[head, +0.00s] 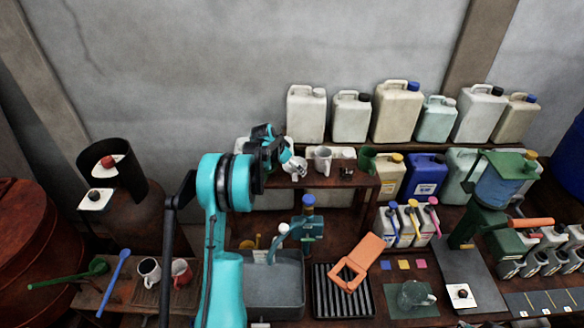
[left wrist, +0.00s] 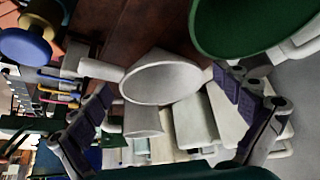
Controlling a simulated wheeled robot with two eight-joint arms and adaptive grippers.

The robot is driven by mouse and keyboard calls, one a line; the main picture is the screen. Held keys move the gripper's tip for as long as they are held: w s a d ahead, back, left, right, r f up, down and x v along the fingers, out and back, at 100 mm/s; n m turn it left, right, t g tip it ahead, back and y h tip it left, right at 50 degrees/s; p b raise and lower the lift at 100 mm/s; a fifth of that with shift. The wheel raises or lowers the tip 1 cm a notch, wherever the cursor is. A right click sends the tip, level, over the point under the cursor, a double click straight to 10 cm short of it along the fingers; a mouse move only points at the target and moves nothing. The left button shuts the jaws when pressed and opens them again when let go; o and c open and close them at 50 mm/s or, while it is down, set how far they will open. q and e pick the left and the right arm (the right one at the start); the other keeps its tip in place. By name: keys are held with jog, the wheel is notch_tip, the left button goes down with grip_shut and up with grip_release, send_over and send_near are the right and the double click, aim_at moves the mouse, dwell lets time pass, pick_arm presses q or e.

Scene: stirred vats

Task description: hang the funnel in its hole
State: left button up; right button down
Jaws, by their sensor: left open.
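My left gripper (head: 280,155) is open above the left end of the raised wooden shelf (head: 345,180). Its two dark finger pads stand apart in the left wrist view (left wrist: 163,82). A pale piece with a wide round mouth, which looks like the funnel (left wrist: 160,84), shows between the fingers but is not gripped. What looks like the same piece (head: 296,168) shows just below the gripper in the head view, partly covered. A white mug (head: 322,159) stands right of it. I cannot make out the hole. My right gripper is not in view.
A large green round rim (left wrist: 245,25) is close to the right finger in the left wrist view. A green vessel (head: 367,158) stands at the shelf's right end. Pale canisters (head: 350,118) line the back. A grey basin (head: 275,285) and a black ribbed tray (head: 343,300) are in front.

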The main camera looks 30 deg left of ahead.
pick_arm(q)
jog(key=v, duration=1.1)
jog(key=s+d+f+n+b, duration=0.1)
jog(key=s+d+f+b, duration=0.1)
jog(key=s+d+b, duration=0.55)
jog(key=s+d+f+b, duration=0.2)
jog(key=s+d+b, duration=0.3)
jog(key=d, duration=0.6)
jog(key=s+d+f+b, duration=0.5)
jog(key=s+f+b, duration=0.1)
jog(key=s+f, duration=0.2)
jog(key=s+d+f+n+t+y+b, duration=0.1)
jog(key=s+d+f+b, duration=0.4)
jog(key=s+f, duration=0.4)
jog(key=shift+s+d+n+b, duration=0.3)
jog(key=shift+s+d+b, duration=0.1)
jog(key=shift+s+b, duration=0.55)
